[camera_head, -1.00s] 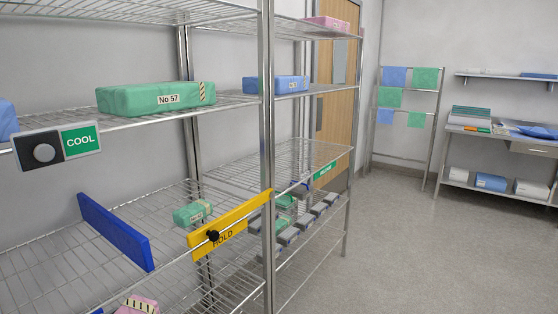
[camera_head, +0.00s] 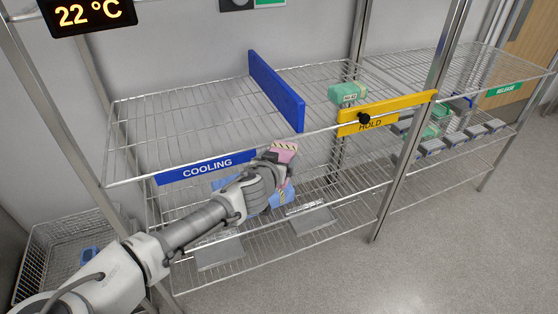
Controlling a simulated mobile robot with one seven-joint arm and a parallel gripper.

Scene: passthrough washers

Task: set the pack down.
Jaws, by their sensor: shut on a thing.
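A pink pack (camera_head: 285,150) with black-and-yellow striped tape is at my gripper (camera_head: 272,165), which is shut on it. The fingers and wrist cover part of the pack. The pack shows at the front edge of the wire shelf (camera_head: 190,125), just right of the blue COOLING label (camera_head: 206,168). I cannot tell whether it touches the shelf. A blue upright divider (camera_head: 277,90) stands on that shelf behind the pack. Right of the divider is the yellow HOLD sign (camera_head: 386,112) with a black knob.
A green pack (camera_head: 347,93) lies behind the HOLD sign. Blue packs (camera_head: 282,198) show below, around my gripper. Grey plates (camera_head: 311,220) sit on the lower rack. A steel post (camera_head: 412,130) splits the bays. The shelf left of the divider is bare.

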